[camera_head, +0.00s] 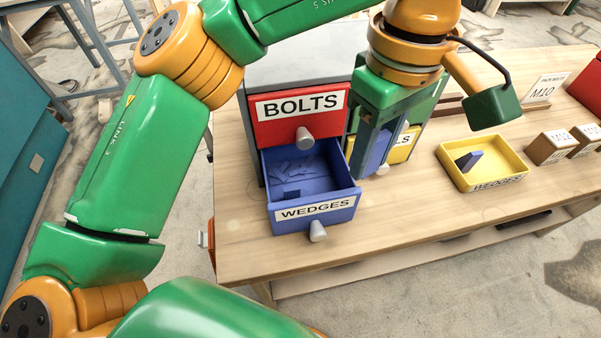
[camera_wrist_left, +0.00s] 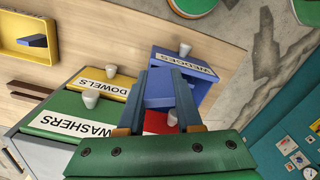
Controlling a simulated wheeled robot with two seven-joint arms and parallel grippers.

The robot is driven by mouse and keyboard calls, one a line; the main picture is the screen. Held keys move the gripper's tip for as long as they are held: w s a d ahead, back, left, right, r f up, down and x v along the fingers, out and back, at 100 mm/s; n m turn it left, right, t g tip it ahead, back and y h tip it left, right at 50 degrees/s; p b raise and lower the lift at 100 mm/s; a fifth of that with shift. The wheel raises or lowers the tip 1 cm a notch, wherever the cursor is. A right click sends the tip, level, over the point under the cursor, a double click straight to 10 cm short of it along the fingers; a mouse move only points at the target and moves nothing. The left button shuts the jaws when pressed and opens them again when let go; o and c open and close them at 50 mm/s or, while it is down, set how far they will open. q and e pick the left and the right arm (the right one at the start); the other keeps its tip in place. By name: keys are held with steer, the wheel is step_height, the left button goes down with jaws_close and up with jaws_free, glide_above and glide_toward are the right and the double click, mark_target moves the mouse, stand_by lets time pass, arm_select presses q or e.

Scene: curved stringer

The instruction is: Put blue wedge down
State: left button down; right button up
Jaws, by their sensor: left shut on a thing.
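My left gripper (camera_head: 368,165) points down in front of the drawer cabinet, to the right of the open blue drawer. It is shut on a blue wedge (camera_head: 379,152), which is mostly hidden by the fingers. The blue WEDGES drawer (camera_head: 318,211) is pulled out, with several flat blue pieces inside. A yellow WEDGES tray (camera_head: 487,184) on the table holds another blue wedge (camera_head: 469,160). My right gripper is not in view.
The red BOLTS drawer (camera_head: 300,111) is closed above the open drawer. A yellow drawer (camera_head: 402,149) is partly covered by my gripper. Small labelled boxes (camera_head: 548,148) stand right of the tray.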

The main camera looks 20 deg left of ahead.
arm_select(q)
steer(key=shift+w+a+f+b, duration=0.15)
steer(key=shift+w+a+f, duration=0.1)
steer(key=shift+a+f, duration=1.4)
steer(key=shift+w+a+f+b, duration=0.1)
steer(key=shift+w+a+f, duration=0.2)
steer(key=shift+a+f, duration=1.35)
steer(key=shift+w+a+f+b, duration=0.2)
steer(key=shift+a+f, duration=0.6)
steer(key=shift+f, duration=1.7)
steer(key=c, duration=0.6)
jaws_free()
steer(key=shift+s+d, duration=0.1)
steer(key=shift+d, duration=0.15)
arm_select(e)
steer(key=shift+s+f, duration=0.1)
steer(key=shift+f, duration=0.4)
